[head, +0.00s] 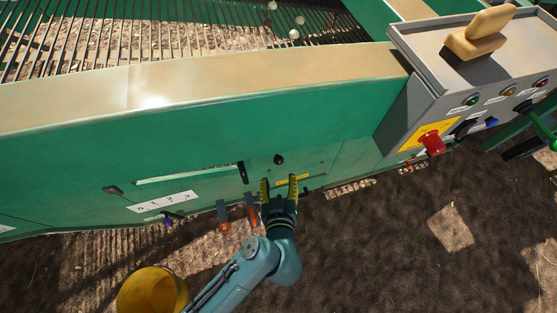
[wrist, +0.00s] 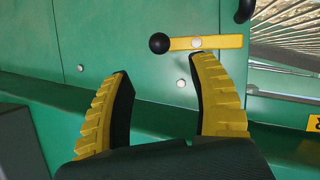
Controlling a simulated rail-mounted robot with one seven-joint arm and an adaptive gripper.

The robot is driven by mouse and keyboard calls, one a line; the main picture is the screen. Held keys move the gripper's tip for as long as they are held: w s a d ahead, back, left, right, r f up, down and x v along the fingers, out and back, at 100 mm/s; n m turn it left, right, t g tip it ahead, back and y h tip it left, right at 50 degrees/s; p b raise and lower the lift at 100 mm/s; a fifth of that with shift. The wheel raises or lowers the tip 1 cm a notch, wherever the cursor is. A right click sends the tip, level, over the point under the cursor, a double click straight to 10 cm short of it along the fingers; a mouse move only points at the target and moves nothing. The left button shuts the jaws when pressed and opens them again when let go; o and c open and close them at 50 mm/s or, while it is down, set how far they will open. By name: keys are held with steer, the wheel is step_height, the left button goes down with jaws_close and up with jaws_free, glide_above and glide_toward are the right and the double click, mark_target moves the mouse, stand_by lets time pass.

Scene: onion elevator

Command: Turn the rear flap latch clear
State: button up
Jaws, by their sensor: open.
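The latch (wrist: 224,42) is a yellow bar with a round pivot bolt and a black ball knob (wrist: 159,43) at its left end. In the wrist view it lies nearly level on the green panel. My gripper (wrist: 163,67) is open and empty, with its yellow ribbed fingers apart below the latch. The right fingertip overlaps the bar's lower edge in the picture; I cannot tell whether they touch. The ball appears above the gap between the fingers. In the head view my gripper (head: 279,179) is at the panel's lower edge, and the latch is hard to make out.
The green machine side (head: 200,140) carries black handles and a white label (head: 162,201). A grey control box (head: 445,105) with a red button (head: 431,143) is at right. Orange-ended levers (head: 224,226) hang just left of my gripper. A yellow bucket (head: 152,291) stands on the soil.

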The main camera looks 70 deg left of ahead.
mark_target(278, 163)
steer(key=b+x, duration=0.2)
steer(key=x, duration=0.7)
steer(key=shift+w+a+f, duration=0.1)
steer(key=shift+a+f, duration=0.05)
steer(key=shift+a, duration=0.2)
jaws_close()
